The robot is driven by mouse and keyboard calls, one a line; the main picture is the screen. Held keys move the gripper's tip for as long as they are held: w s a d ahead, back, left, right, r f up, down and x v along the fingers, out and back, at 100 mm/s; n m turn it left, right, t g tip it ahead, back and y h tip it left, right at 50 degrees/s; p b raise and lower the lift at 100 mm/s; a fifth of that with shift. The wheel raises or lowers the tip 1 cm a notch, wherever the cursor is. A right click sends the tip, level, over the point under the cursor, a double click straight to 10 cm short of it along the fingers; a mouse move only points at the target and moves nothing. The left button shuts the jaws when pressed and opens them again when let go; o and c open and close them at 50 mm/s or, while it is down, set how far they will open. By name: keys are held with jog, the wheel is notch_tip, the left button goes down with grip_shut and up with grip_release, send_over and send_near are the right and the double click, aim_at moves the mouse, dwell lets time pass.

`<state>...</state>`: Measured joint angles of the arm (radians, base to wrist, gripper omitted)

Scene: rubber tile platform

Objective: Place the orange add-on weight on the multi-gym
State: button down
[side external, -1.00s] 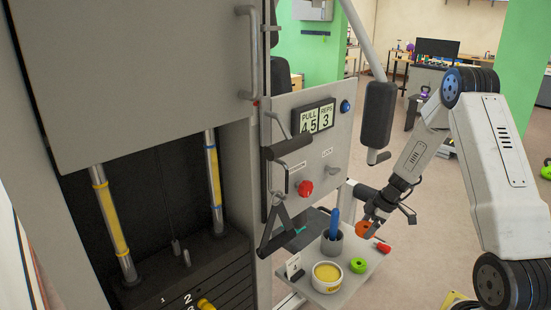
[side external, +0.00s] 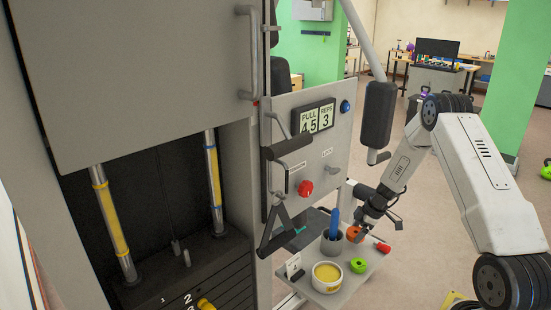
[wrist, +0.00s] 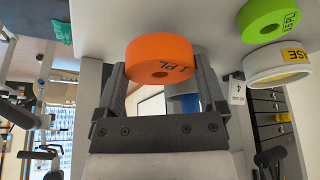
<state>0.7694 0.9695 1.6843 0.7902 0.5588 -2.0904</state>
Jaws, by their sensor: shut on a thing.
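My gripper (side external: 357,229) is shut on the orange add-on weight (side external: 353,234), a thick disc with a centre hole. The multi-gym (side external: 130,60) fills the left of the side view. Its weight stack (side external: 232,281) is at the bottom, with numbered plates, a yellow pin knob (side external: 205,304) and two guide rods above.
The shelf (side external: 327,286) carries a green disc (side external: 358,259), a tub with yellow contents (side external: 327,272), a grey cup (side external: 331,246) with a blue-handled item and a small card. A black triangular handle (side external: 285,232) hangs between shelf and stack. A padded lever (side external: 377,115) hangs above my gripper.

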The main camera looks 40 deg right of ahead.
aim_at(355, 245)
jog(key=shift+f, duration=1.5)
jog(key=shift+f, duration=0.1)
grip_release()
jog(key=shift+f, duration=0.1)
jog(key=shift+r, duration=0.2)
jog(key=v, duration=1.2)
jog(key=shift+w, duration=0.1)
jog(key=shift+a, duration=0.1)
